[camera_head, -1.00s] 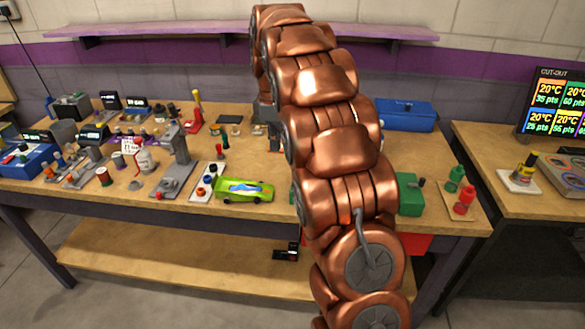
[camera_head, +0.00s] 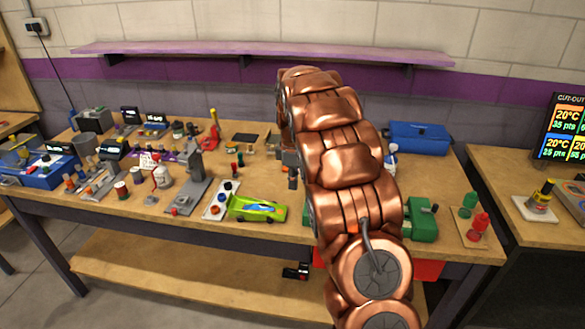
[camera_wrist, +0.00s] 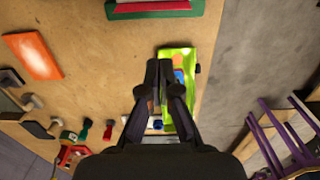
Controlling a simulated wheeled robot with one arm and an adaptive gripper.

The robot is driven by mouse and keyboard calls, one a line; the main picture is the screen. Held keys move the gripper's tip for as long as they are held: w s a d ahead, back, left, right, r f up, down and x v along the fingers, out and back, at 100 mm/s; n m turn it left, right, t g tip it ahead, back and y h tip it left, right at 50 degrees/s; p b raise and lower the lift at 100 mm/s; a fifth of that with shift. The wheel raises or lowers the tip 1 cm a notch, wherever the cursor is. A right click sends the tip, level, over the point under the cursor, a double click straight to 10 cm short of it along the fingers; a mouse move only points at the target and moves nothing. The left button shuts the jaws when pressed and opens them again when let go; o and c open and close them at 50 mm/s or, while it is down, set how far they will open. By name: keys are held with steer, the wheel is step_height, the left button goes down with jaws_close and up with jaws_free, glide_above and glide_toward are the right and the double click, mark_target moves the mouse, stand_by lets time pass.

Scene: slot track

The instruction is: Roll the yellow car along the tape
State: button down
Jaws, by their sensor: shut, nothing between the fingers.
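A yellow-green toy car (camera_head: 257,209) with a blue patch on top sits near the front edge of the workbench (camera_head: 190,218), left of my arm, in the head view. In the wrist view the car (camera_wrist: 178,55) lies just beyond and right of my gripper (camera_wrist: 159,66), partly hidden by the fingers. My gripper is shut and empty, its fingertips over or beside the car; I cannot tell whether they touch it. I cannot make out the tape on the bench.
A white board with knobs (camera_head: 221,200) stands just left of the car, and a grey stand (camera_head: 190,188) beyond it. A green box (camera_head: 421,219) is right of my arm. A blue case (camera_head: 418,138) is at the back. Several small tools crowd the left.

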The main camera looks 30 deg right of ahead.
steer(key=shift+s+d+f+p, duration=0.5)
steer(key=shift+s+d+f, duration=0.15)
steer(key=shift+d, duration=0.1)
steer(key=shift+s+d+f+p, duration=0.55)
steer(key=shift+s+d, duration=0.1)
steer(key=shift+d, duration=0.1)
